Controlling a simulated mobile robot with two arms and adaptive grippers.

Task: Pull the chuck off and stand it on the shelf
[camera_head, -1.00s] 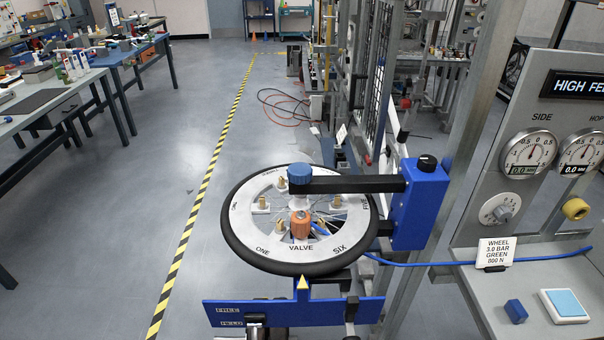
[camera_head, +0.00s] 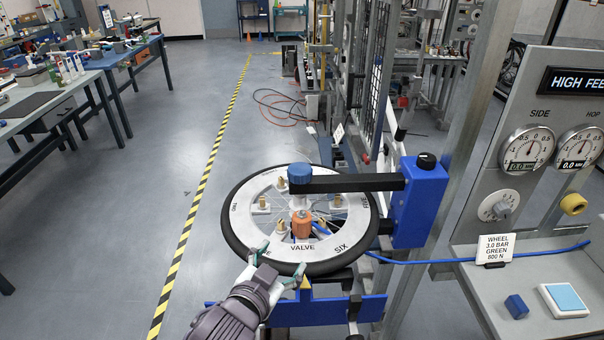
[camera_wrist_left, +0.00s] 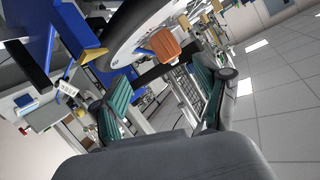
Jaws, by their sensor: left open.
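The orange chuck (camera_head: 302,225) sits at the hub area of the wheel, above the word VALVE, with a blue hose beside it. In the left wrist view the chuck (camera_wrist_left: 164,46) shows ahead, beyond the fingertips. The wheel (camera_head: 243,250) lies flat in its stand under a black arm with a blue knob. My left gripper (camera_head: 277,268) is open and empty at the wheel's near-left rim, short of the chuck; its green-padded fingers (camera_wrist_left: 160,90) are spread wide in the wrist view. The grey shelf (camera_head: 480,300) is at the right. My right gripper is not in view.
A blue block (camera_head: 516,307) and a white-framed light-blue pad (camera_head: 565,299) lie on the shelf. A sign (camera_head: 495,249) and gauges stand behind. The blue hose (camera_head: 440,262) runs from the wheel across the shelf. A blue post (camera_head: 421,205) carries the black arm.

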